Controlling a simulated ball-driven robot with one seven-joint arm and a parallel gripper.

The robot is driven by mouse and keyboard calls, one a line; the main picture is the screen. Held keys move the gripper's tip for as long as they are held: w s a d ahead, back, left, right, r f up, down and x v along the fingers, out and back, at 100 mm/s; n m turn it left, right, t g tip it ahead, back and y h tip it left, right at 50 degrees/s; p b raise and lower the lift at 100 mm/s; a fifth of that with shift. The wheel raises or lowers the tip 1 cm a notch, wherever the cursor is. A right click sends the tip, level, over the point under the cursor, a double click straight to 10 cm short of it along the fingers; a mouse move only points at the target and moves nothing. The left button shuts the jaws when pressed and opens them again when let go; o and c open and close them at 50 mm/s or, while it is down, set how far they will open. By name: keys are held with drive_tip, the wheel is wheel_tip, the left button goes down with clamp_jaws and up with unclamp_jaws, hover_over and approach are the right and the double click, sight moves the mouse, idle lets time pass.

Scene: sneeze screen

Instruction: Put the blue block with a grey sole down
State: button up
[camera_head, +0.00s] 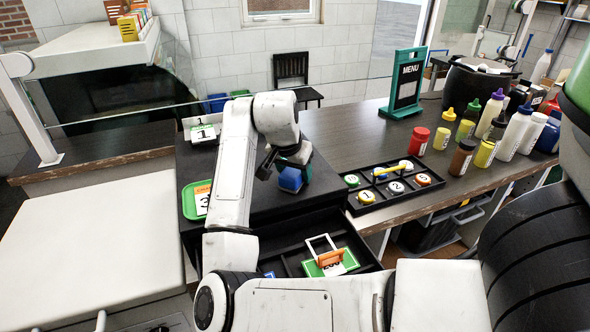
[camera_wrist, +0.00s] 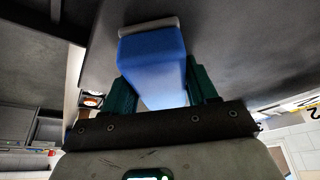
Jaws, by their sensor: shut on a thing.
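The blue block (camera_head: 291,180) is in my gripper (camera_head: 290,164) in the head view, over or on the black surface right of my forearm. In the wrist view the blue block (camera_wrist: 155,62) sits between the two green fingers of my gripper (camera_wrist: 160,85), which touch its sides. Its grey sole (camera_wrist: 149,25) shows at the far end of the block, close to a dark surface. I cannot tell whether the sole touches that surface.
A black tray (camera_head: 384,207) of numbered round pieces lies right of the block. An open drawer (camera_head: 292,262) with a green and white piece is in front. Several bottles (camera_head: 480,130) and a menu sign (camera_head: 405,85) stand farther right.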

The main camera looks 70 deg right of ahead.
drive_tip(key=shift+f, duration=0.35)
drive_tip(key=shift+s+a+f, duration=0.1)
drive_tip(key=shift+s+f, duration=0.05)
drive_tip(key=shift+f, duration=0.3)
drive_tip(key=o, duration=0.9)
drive_tip(key=shift+f+b, duration=0.15)
drive_tip(key=shift+b, duration=0.2)
drive_tip(key=shift+o, duration=0.2)
drive_tip(key=shift+r, duration=0.4)
drive_tip(key=v, duration=1.3)
drive_tip(key=shift+d+b, duration=0.35)
drive_tip(key=shift+r, duration=0.1)
